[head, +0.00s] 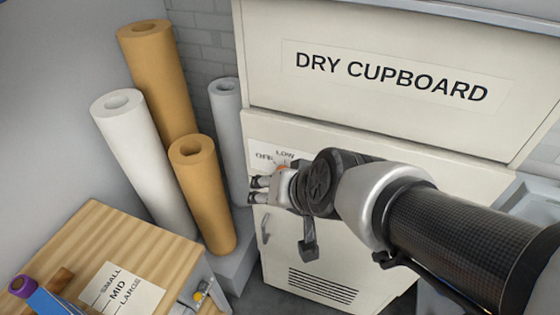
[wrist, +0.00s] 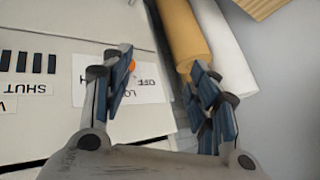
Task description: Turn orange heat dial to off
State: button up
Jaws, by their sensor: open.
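The orange heat dial (head: 281,168) is on the front of the cream dry cupboard, just behind my gripper (head: 257,190), which covers most of it in the head view. In the wrist view a small bit of the dial (wrist: 132,66) shows beside the left finger of my gripper (wrist: 164,64). The dial's white label (wrist: 148,94) is upside down there, with OFF and part of LOW readable. My gripper is open, and nothing shows between its fingers. I cannot tell where the dial points or whether a finger touches it.
The dry cupboard (head: 380,48) has a lower door with a handle (head: 265,229) and a vent (head: 322,286). Brown, white and grey rolls stand to the left, such as the short brown roll (head: 205,195). A wooden bench top (head: 95,235) is at lower left.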

jog(key=w+a+f+m+t+p, duration=0.1)
jog(key=w+a+f, duration=0.2)
jog(key=a, duration=0.2)
jog(key=w+a+f+m+t, duration=0.1)
jog(key=w+a+f+m, duration=0.15)
jog(key=a, duration=0.25)
jog(key=s+d+f+m+t+h+p, duration=0.1)
jog(key=s+d+f+t+h+p, duration=0.2)
jog(key=f+h, duration=0.5)
jog(key=s+d+r+n+t+h, duration=0.1)
jog(key=s+d+r+t+h, duration=0.1)
jog(key=s+t, duration=0.35)
jog(key=x, duration=1.7)
jog(key=shift+b, duration=0.45)
jog(key=shift+a+f, duration=0.1)
jog(key=shift+f, duration=0.05)
jog(key=c, duration=1.1)
jog(key=shift+o, duration=0.2)
